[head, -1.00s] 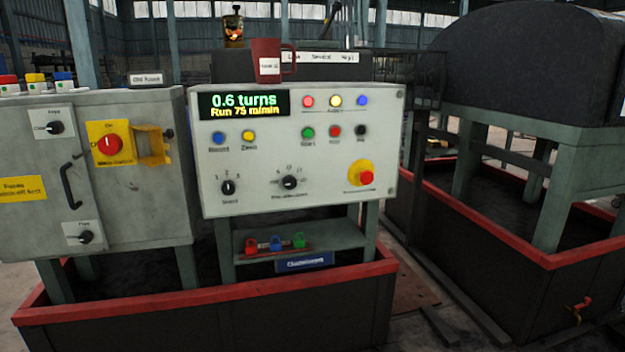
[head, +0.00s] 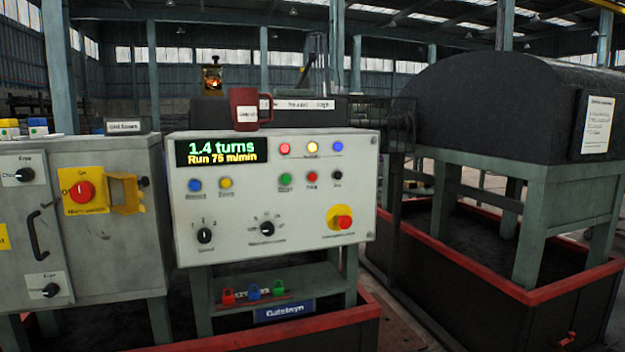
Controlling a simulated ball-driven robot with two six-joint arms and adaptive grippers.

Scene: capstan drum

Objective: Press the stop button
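The control panel (head: 300,225) is a light grey box in the middle of the head view. Its display (head: 221,152) reads "1.4 turns" and "Run 75 m/min". A red button (head: 311,177) sits in the middle row between a green button (head: 285,180) and a black one (head: 338,175); its label is too blurred to read surely. A large red mushroom button on a yellow plate (head: 340,219) is at the lower right of the panel. Neither of my grippers is in view.
A grey cabinet (head: 107,240) with a red rotary switch (head: 82,192) stands left of the panel. A red mug (head: 244,108) stands behind the panel's top edge. Small padlocks (head: 253,292) sit on the shelf below. A red-edged trough (head: 500,288) with a dark hood (head: 505,112) is at right.

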